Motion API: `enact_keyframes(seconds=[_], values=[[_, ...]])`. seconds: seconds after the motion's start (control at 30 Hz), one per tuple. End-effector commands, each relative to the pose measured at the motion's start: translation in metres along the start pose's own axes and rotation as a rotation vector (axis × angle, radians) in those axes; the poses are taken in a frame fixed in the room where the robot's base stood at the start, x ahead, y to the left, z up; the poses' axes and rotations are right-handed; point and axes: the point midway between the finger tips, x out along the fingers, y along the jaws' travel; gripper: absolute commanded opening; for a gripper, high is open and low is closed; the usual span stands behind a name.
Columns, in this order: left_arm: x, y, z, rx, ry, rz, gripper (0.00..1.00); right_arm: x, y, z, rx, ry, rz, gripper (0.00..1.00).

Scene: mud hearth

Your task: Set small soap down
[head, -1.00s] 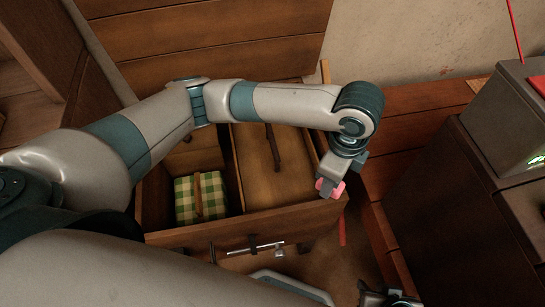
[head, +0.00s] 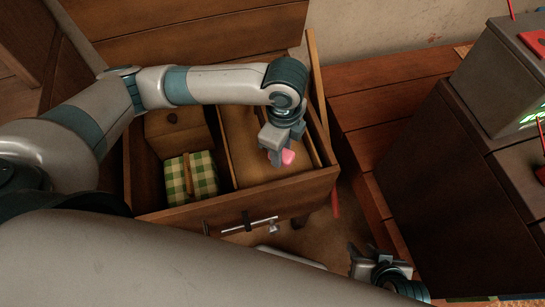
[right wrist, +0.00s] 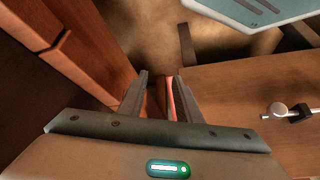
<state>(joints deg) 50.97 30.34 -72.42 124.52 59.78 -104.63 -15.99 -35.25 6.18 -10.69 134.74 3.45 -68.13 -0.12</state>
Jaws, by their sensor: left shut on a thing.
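The small soap (head: 288,157) is pink and shows in the head view between the fingers of my left gripper (head: 276,154). The left gripper is shut on it and holds it over the right compartment of the wooden chest (head: 237,200). I cannot tell whether the soap touches the surface below; the fingers hide part of it. My right gripper (head: 362,262) is low at the lower right of the head view, outside the chest. In the right wrist view its two fingers (right wrist: 158,95) stand apart with nothing held between them.
A green checked bundle (head: 190,177) and a wooden box (head: 178,130) sit in the chest's left compartment. A metal latch (head: 250,225) is on the chest's front. A dark cabinet (head: 440,180) with a grey box (head: 505,75) on top stands at right.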

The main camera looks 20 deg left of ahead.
Motion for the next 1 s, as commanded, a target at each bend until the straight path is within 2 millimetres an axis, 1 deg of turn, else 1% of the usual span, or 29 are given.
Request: enact_keyframes(seconds=[0.03, 0.2, 0.6, 0.67, 0.9, 1.0], values=[[0.006, 0.001, 0.008, -0.002, -0.002, 0.001, 0.08, 0.002, -0.001, -0.001, 0.0, 0.011, -0.003, 0.31], [0.013, 0.003, 0.021, 0.001, 0.001, 0.0, 0.08, 0.002, -0.004, -0.004, 0.001, 0.031, -0.012, 0.31], [0.015, 0.004, 0.022, 0.001, 0.001, 0.001, 0.08, 0.002, -0.004, -0.003, -0.003, 0.032, -0.013, 0.31], [0.02, 0.004, 0.022, 0.001, 0.001, 0.001, 0.08, 0.003, -0.004, -0.003, -0.003, 0.035, -0.014, 0.31], [0.049, 0.004, 0.022, 0.001, 0.0, 0.001, 0.08, 0.006, -0.013, -0.01, 0.0, 0.083, -0.037, 0.31], [0.053, 0.003, 0.022, 0.001, 0.001, -0.001, 0.08, 0.004, -0.018, -0.012, 0.0, 0.1, -0.047, 0.31]])
